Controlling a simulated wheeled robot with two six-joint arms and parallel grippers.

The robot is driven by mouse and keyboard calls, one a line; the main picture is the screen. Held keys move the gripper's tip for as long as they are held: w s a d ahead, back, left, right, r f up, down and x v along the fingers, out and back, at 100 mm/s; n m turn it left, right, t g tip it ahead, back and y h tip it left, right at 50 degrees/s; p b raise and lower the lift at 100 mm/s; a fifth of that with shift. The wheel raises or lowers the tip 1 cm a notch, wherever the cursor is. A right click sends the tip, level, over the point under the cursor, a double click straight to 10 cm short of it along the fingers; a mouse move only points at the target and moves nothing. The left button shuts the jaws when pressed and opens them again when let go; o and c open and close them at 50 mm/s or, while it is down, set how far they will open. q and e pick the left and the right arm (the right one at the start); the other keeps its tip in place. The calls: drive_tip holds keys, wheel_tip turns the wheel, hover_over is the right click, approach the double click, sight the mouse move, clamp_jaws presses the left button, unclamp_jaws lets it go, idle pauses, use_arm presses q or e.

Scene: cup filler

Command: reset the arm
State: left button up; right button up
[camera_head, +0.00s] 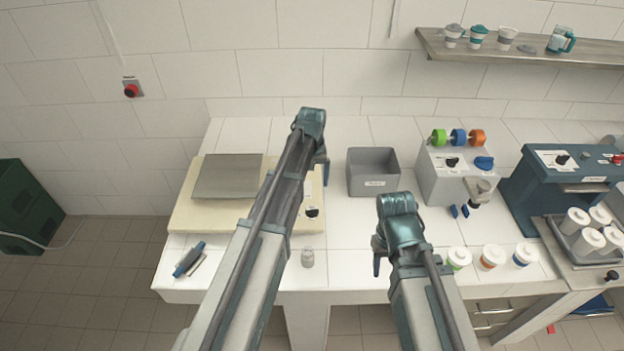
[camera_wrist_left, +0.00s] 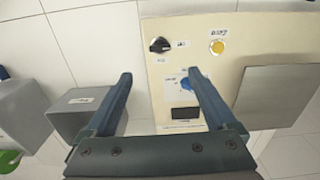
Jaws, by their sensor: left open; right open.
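My left arm reaches from the bottom of the head view over the counter, its wrist bent down. My left gripper (camera_head: 322,172) is mostly hidden behind the wrist there. In the left wrist view my left gripper (camera_wrist_left: 162,82) is open and empty, its two fingers apart in front of the cream machine's panel (camera_wrist_left: 160,75).
The cream machine (camera_head: 185,212) carries a grey plate (camera_head: 228,177). A grey bin (camera_head: 373,173) stands right of my left wrist. A small jar (camera_head: 307,257) and lidded cups (camera_head: 491,257) stand near the front edge. A dispenser (camera_head: 448,178) and a blue machine (camera_head: 548,190) stand right.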

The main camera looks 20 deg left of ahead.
idle(0.4)
use_arm(q)
drive_tip(key=s+d+f+m+b, duration=0.2)
drive_tip(key=s+d+f+b, duration=0.1)
drive_tip(key=s, duration=0.5)
drive_tip(key=s+d+f+m+b, duration=0.2)
drive_tip(key=s+d+f+b, duration=0.2)
drive_tip(key=s+d, duration=0.2)
drive_tip(key=s+d+f+m+y+b, duration=0.1)
drive_tip(key=s+d+f+m+b, duration=0.2)
drive_tip(key=s, duration=0.7)
drive_tip(key=shift+d+f+b, duration=0.25)
drive_tip(key=shift+d+b, duration=0.1)
drive_tip(key=shift+d, duration=0.45)
drive_tip(key=shift+s, duration=0.1)
